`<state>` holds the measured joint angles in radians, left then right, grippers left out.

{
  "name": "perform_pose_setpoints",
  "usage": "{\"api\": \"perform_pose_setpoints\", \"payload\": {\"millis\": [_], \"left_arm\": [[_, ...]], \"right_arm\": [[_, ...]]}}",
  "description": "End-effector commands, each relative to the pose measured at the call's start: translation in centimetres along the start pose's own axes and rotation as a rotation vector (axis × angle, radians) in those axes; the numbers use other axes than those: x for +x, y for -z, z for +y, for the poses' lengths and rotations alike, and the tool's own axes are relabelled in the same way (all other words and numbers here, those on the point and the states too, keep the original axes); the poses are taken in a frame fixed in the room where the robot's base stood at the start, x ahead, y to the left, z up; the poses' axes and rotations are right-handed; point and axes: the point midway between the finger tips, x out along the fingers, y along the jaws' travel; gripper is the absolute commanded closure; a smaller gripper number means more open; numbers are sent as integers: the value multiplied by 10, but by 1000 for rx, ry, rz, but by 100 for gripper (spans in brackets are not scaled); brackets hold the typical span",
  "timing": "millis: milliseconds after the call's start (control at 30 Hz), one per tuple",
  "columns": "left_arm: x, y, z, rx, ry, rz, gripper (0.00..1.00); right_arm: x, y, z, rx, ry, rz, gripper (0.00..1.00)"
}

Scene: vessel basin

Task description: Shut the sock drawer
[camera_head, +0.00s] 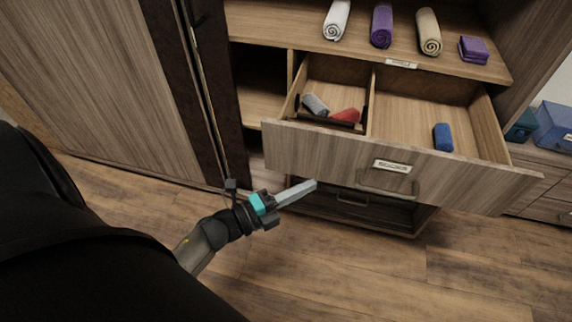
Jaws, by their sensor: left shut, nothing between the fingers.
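The sock drawer (330,158) is pulled out from the wooden wardrobe, with a white label reading "SOCKS" (392,166) and a handle (385,188) on its front. Inside, a grey rolled sock (315,104) and a red one (346,115) lie in the left part. A blue rolled sock (443,137) lies in the right part. My left gripper (312,185) is shut and empty, with its fingertips in front of the drawer's front, below its left half. I cannot tell whether it touches the drawer. My right gripper is not in view.
A shelf above (290,25) holds rolled towels (382,26) and a folded purple cloth (473,49). A lower drawer (352,197) sits beneath. A dark door panel (200,90) stands left. Blue boxes (555,126) sit on a cabinet at right. The wooden floor (350,270) in front is clear.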

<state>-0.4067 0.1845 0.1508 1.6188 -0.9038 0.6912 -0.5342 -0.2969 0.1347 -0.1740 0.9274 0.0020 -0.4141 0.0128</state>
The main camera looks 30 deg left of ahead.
Motion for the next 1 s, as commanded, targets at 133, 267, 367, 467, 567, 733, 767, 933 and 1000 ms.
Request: {"api": "perform_pose_setpoints", "payload": {"millis": [133, 267, 367, 467, 567, 733, 767, 933, 1000], "left_arm": [[30, -4, 1, 1, 2, -1, 100], [40, -17, 2, 0, -1, -1, 100], [46, -23, 2, -2, -1, -1, 100], [50, -27, 1, -2, -1, -1, 100], [51, -28, 1, -2, -2, -1, 100], [51, -28, 1, -3, -2, -1, 100], [51, -28, 1, -3, -2, -1, 100], [52, -29, 1, -2, -1, -1, 100], [53, -31, 1, -2, -1, -1, 100]], "right_arm": [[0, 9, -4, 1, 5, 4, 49], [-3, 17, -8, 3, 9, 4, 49], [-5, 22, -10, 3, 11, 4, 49], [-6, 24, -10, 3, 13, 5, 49], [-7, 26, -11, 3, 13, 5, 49], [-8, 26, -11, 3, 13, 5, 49], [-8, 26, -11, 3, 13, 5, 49], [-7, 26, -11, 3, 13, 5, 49], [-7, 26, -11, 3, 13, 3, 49]]}}
